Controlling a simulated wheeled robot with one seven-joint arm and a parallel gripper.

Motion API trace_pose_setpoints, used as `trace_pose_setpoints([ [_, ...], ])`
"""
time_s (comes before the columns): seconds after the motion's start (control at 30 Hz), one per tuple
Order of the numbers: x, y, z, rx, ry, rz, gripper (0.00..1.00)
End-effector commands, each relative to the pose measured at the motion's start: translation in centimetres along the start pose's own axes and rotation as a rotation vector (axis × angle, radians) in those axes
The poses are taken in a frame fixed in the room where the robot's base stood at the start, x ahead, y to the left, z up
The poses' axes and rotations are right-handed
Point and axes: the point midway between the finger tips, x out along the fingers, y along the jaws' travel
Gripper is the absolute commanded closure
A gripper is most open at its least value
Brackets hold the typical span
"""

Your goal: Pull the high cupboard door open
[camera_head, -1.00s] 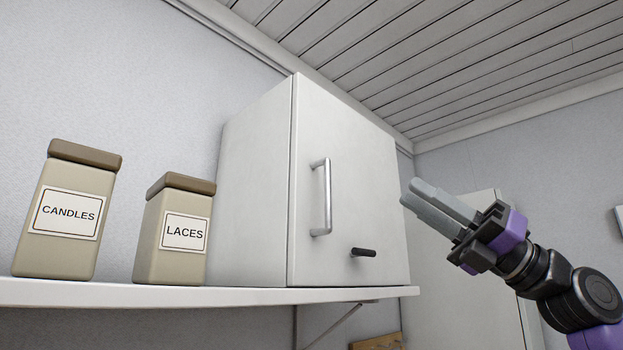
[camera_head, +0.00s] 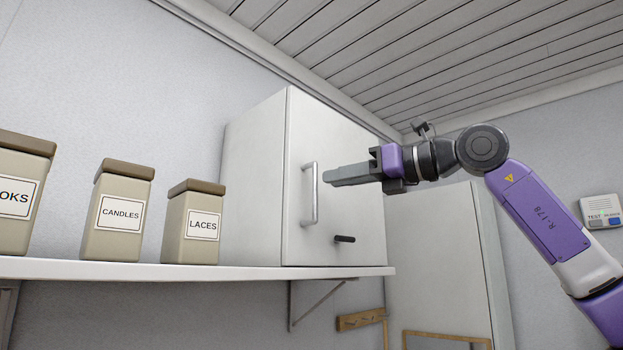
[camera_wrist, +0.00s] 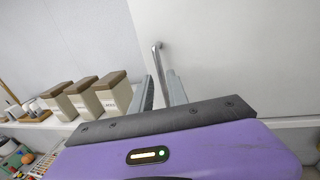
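The high cupboard (camera_head: 255,185) is a white box on the shelf, and its door (camera_head: 345,130) is shut. The door has a vertical metal bar handle (camera_head: 313,195) near its left edge and a short dark knob (camera_head: 344,239) low down. My gripper (camera_head: 328,176) is level with the handle's upper half, its fingertips just right of the bar in the head view. In the wrist view the fingers of my gripper (camera_wrist: 161,82) are apart, and the handle (camera_wrist: 159,62) shows in the gap between them. I cannot tell whether the tips reach around the bar.
The white shelf (camera_head: 130,271) holds tan jars marked CANDLES (camera_head: 118,212) and LACES (camera_head: 194,225), left of the cupboard. A third jar (camera_head: 22,195) is cut off at the left edge. A tall white cabinet (camera_head: 440,250) stands at the back right. Space before the door looks clear.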

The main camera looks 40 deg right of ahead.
Motion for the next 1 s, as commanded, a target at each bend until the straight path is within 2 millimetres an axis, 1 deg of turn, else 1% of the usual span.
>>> trace_pose_setpoints([
  [0.03,0.9,0.1,0.3,0.002,0.0,0.004,0.8],
  [0.2,3.5,0.1,0.3,0.003,0.0,0.004,0.8],
  [0.3,4.8,0.1,0.3,0.003,-0.001,0.005,0.8],
  [0.4,5.5,0.1,0.2,0.002,-0.001,0.003,0.8],
  [0.53,6.0,0.1,0.1,0.003,-0.001,0.003,0.8],
  [0.73,6.0,0.1,0.0,0.002,-0.002,0.003,0.8],
  [0.77,6.0,0.1,0.0,0.002,-0.002,0.003,0.82],
  [0.8,6.0,0.1,0.0,0.002,-0.002,0.003,0.9],
  [0.87,6.0,0.1,0.0,0.002,-0.002,0.003,1.0],
  [1.0,6.0,0.1,0.0,0.002,-0.002,0.003,1.0],
])
